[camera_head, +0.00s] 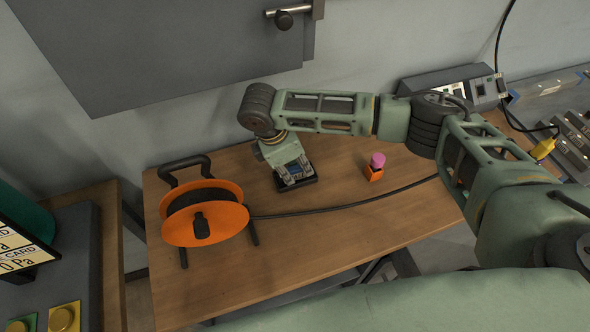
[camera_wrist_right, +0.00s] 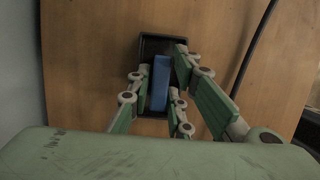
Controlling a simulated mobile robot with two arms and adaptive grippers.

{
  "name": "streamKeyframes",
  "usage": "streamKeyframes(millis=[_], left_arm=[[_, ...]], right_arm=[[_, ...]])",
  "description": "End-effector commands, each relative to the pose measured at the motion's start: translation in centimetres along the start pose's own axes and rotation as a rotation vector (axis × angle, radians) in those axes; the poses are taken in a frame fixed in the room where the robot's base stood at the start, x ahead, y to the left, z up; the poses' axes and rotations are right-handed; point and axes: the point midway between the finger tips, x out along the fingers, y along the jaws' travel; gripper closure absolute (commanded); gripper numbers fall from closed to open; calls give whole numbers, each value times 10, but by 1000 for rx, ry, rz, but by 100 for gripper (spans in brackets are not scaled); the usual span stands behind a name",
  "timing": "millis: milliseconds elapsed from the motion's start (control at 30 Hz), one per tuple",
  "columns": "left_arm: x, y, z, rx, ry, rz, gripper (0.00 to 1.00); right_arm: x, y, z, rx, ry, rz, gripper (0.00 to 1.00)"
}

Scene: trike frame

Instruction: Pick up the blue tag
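The blue tag (camera_wrist_right: 160,82) is a narrow blue block standing in a small black tray (camera_wrist_right: 150,44) in the right wrist view. In the head view the black tray (camera_head: 311,180) sits on the wooden table, mostly hidden under my right gripper (camera_head: 296,177). My right gripper (camera_wrist_right: 162,88) points down over the tray, with one finger on each side of the tag. The fingers look apart, with a narrow gap beside the tag; I cannot tell if either finger touches it. My left gripper is not in view.
An orange cable reel (camera_head: 233,222) stands left on the table (camera_head: 330,250), its black cable running right across the top. A small orange box with a pink button (camera_head: 376,162) stands right of the tray. The table's front is clear.

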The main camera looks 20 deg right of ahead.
Motion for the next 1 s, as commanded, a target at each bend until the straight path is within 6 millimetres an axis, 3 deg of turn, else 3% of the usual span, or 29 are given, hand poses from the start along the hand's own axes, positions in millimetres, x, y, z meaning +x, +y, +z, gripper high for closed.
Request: streamKeyframes(millis=[233,467,833,1000], left_arm=[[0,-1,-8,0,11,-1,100],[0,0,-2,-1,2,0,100],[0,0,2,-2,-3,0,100],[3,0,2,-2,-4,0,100]], right_arm=[[2,0,0,0,0,1,81],[2,0,0,0,0,1,100],[0,0,0,0,1,1,100],[-12,1,3,0,2,2,100]])
